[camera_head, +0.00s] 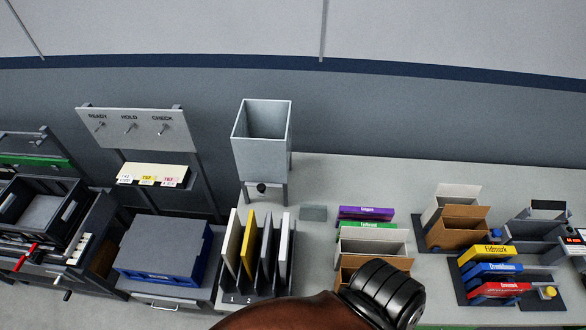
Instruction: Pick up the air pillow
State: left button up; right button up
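I cannot make out an air pillow for certain in the head view. A small flat grey-green piece (313,213) lies on the grey counter (350,180), right of the hopper's legs; I cannot tell what it is. A grey open-topped hopper (261,157) stands on legs near the wall, and the part of its inside that I see looks empty. Neither of my grippers is in view. A brown curved shape with a black ribbed end covers part of the bottom edge and hides the counter there.
Upright panels (247,245) stand in a numbered rack at the middle front. A blue-sided box with a grey top (165,251) is left of it. Open cardboard boxes (457,233) and coloured labelled boxes (494,269) stand right. A hook board (135,127) rises at left.

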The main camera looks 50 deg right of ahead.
aim_at(308, 211)
jog(key=u, duration=0.1)
jog(key=k, duration=0.4)
jog(key=z, duration=0.55)
jog(key=i, duration=0.35)
jog(key=z, duration=1.3)
